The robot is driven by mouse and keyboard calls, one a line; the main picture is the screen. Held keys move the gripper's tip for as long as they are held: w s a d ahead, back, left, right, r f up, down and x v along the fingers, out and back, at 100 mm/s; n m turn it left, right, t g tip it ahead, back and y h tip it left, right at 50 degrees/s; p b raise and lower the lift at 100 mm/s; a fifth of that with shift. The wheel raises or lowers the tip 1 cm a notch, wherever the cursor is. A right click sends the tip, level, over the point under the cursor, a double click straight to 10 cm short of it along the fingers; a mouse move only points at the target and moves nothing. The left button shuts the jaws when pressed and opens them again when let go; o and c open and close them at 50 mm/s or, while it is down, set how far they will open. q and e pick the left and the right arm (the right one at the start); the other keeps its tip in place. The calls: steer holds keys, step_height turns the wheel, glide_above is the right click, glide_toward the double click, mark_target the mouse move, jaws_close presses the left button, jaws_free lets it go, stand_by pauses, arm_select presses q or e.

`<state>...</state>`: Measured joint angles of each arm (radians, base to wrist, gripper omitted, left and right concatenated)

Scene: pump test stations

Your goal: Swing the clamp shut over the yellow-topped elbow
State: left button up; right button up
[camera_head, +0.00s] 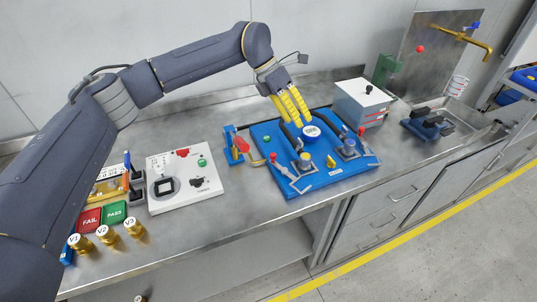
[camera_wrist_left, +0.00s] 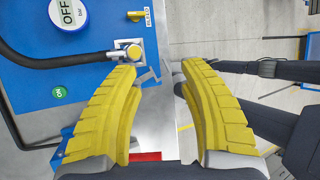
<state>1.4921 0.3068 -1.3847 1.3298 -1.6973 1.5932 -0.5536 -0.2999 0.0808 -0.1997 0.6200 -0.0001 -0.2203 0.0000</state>
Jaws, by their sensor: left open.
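The yellow-topped elbow (camera_head: 304,159) stands on the left part of the blue pump station, with a black hose running to it. It also shows in the left wrist view (camera_wrist_left: 133,52), its top uncovered. The metal clamp (camera_head: 288,173) with a red tip lies beside the elbow on its left and front, not over it. In the wrist view the fingers hide most of the clamp; a red part (camera_wrist_left: 146,156) shows between them. My left gripper (camera_head: 290,107) is open and empty, above the back of the station. My right gripper is not in view.
The station (camera_head: 332,182) also carries a round gauge (camera_head: 312,131), a second elbow (camera_head: 348,147) and a small yellow valve (camera_head: 331,162). A white box (camera_head: 362,102) stands behind right. A white fixture board (camera_head: 184,180) lies left. Bare bench lies in front.

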mark_target(272, 154)
arm_select(q)
steer(key=w+a+t+y, duration=0.2)
steer(key=a+y, duration=0.4)
steer(key=a, duration=0.1)
steer(key=f, duration=1.6)
steer(key=shift+s+d+f, duration=0.1)
steer(key=shift+d+f, duration=0.2)
steer(key=shift+f, duration=0.05)
jaws_close()
